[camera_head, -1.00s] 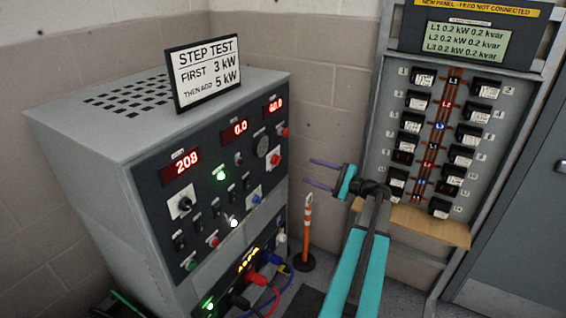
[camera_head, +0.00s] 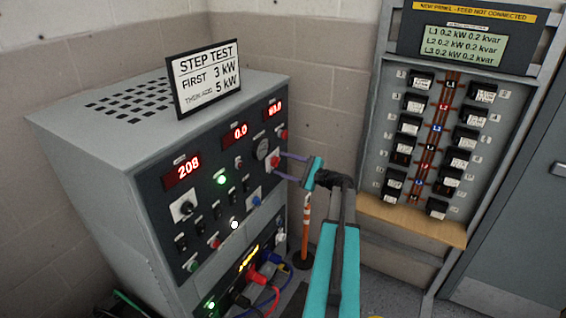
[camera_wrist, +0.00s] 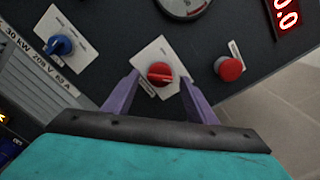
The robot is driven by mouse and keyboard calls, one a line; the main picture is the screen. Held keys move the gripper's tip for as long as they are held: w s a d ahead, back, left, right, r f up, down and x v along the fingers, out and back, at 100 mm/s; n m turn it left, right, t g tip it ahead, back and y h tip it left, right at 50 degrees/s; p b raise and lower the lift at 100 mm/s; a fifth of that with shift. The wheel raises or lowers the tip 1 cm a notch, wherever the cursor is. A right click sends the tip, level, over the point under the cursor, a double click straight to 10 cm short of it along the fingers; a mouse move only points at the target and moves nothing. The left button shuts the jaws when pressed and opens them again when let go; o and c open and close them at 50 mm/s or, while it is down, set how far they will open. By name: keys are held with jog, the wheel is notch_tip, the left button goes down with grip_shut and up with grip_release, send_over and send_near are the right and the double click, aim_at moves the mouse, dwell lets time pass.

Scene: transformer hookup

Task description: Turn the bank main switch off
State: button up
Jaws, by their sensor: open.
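A red rotary knob (camera_head: 275,161) on a white plate sits near the right edge of the grey cabinet's front panel; its label is too small to read, so I cannot confirm it is the bank main switch. In the wrist view the red knob (camera_wrist: 160,73) has a pale pointer mark. My gripper (camera_head: 279,166) is at the panel's right side by this knob. In the wrist view my gripper (camera_wrist: 159,77) is open, with one purple finger on each side of the knob. I cannot tell whether the fingers touch it.
A blue knob (camera_wrist: 60,45) and a red push button (camera_wrist: 229,68) flank the red knob. A round gauge (camera_head: 262,148) is just above it. An orange-and-white post (camera_head: 306,225) stands beside the cabinet. A breaker panel (camera_head: 390,120) is at the right.

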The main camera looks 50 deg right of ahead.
jog(key=shift+w+a, duration=0.1)
jog(key=shift+w, duration=0.4)
